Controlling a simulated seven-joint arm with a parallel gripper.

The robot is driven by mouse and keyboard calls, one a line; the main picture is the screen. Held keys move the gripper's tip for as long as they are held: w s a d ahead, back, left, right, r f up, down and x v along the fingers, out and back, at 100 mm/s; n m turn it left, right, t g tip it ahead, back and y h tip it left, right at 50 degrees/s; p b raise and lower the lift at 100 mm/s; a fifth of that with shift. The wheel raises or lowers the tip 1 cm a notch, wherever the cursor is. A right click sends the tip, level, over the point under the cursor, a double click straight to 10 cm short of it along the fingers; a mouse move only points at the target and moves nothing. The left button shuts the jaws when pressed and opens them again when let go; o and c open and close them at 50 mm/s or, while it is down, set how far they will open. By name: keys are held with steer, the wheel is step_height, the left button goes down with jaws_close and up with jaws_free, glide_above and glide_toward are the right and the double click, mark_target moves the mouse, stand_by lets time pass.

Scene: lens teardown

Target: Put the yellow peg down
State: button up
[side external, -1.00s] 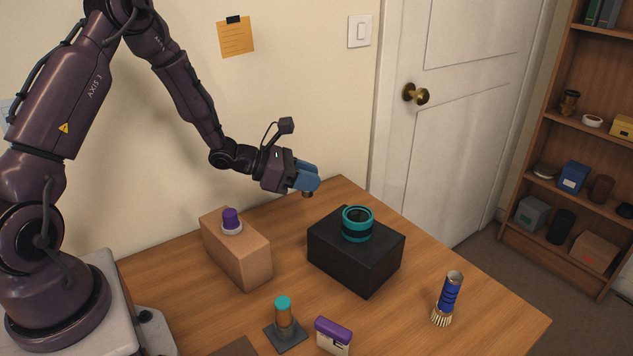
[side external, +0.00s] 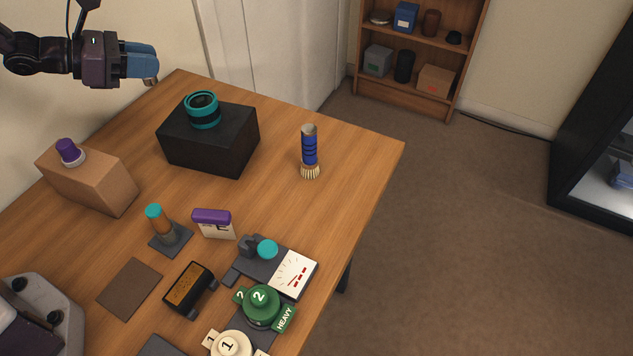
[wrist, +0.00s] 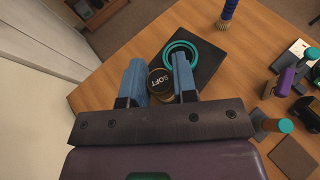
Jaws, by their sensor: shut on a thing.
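My gripper (side external: 153,66) is in the air above the back left edge of the table, behind the black block. In the wrist view its two blue fingers (wrist: 157,62) are shut on a round dark piece with yellow-gold lettering ending in "OFT" and a gold rim, which I take for the yellow peg (wrist: 160,83). In the side view only a small brownish end of the peg (side external: 151,82) shows below the fingertips. The rest is hidden by the fingers.
The black block (side external: 190,150) bears a teal ring (side external: 203,110). A tan block (side external: 95,185) with a purple knob, a teal-topped post (side external: 160,222), a blue brush (side external: 309,150) and a dial gauge (side external: 293,273) stand around.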

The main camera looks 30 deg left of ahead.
steer(key=s+d+m+g+h, duration=0.3)
steer(key=s+d+m+g, duration=0.3)
steer(key=d, duration=0.7)
steer(key=s+d+m+g+h, duration=0.35)
steer(key=s+d, duration=0.55)
steer(key=d, duration=0.4)
steer(key=shift+m+y, duration=0.25)
steer(key=shift+y, duration=0.2)
steer(key=w+d+f, duration=0.2)
steer(key=w+f, duration=0.1)
steer(key=f, duration=0.1)
steer(key=w+d+f, duration=0.3)
steer(key=w+f, duration=0.1)
steer(key=f, duration=0.1)
steer(key=w+d+f, duration=0.2)
steer(key=w+f, duration=0.1)
steer(key=f, duration=0.2)
steer(key=shift+w+d+f, duration=0.15)
steer(key=shift+w+d, duration=0.2)
steer(key=shift+w, duration=0.05)
steer(key=shift+w+d+f, duration=0.1)
steer(key=shift+f, duration=0.85)
steer(key=shift+w+d+f, duration=0.1)
steer(key=shift+f, duration=0.8)
steer(key=shift+f, duration=0.1)
steer(key=o, duration=0.9)
